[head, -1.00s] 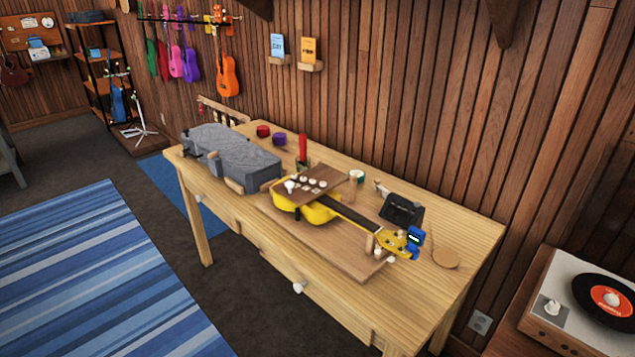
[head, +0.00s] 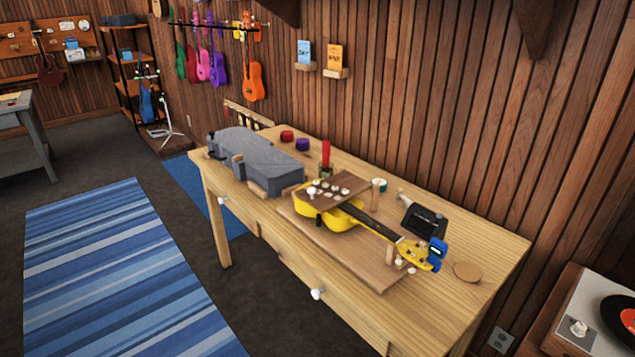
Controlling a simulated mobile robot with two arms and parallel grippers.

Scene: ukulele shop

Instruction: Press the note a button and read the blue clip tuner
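A yellow ukulele (head: 341,220) lies on a brown board (head: 352,257) on the wooden workbench (head: 455,313). A small wooden panel (head: 353,186) with several pale round buttons (head: 330,189) sits over its body. I cannot read which button is note a. The blue clip tuner (head: 436,251) is clipped at the headstock on the right end. It has a small dark screen whose reading is too small to make out. Neither of my grippers is in view.
A grey case (head: 250,157) lies on the bench's left. A black device (head: 424,222), a cork coaster (head: 467,271), a red upright object (head: 326,155) and small red and purple tins stand around the board. A record player (head: 600,318) is at lower right. Striped-rug floor is clear at left.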

